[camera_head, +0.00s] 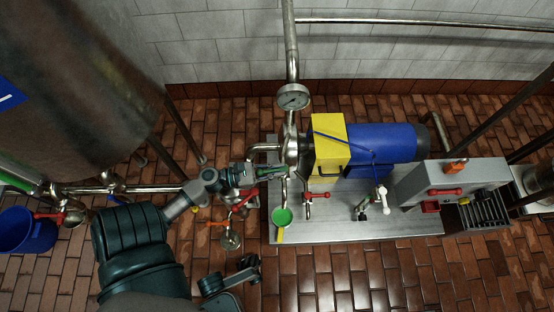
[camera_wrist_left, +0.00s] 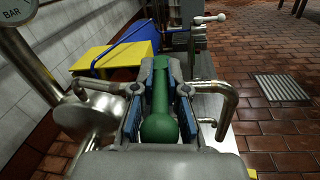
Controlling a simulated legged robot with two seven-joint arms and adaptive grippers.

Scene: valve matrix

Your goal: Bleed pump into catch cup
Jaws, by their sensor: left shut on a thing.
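The pump has a blue motor (camera_head: 390,141), a yellow guard (camera_head: 325,150) and a steel pump head (camera_head: 291,150). My left gripper (camera_head: 268,172) is at the pump head's left side, shut on a green handle (camera_wrist_left: 160,128). In the wrist view the handle, with a rounded knob, lies between the blue-padded fingers. A green cup (camera_head: 282,216) with a yellow handle stands on the pump's metal base plate (camera_head: 340,225), beneath a thin downward pipe (camera_head: 284,192). The cup's contents cannot be made out. My right gripper (camera_head: 230,281) appears partly at the bottom; its jaw state is unclear.
A pressure gauge (camera_head: 293,97) sits on the vertical pipe above the pump. A red-handled valve (camera_head: 317,195) is right of the cup, with a white-handled one (camera_head: 381,197) beyond. A grey control box (camera_head: 448,185) stands at right. A blue bucket (camera_head: 27,230) is far left.

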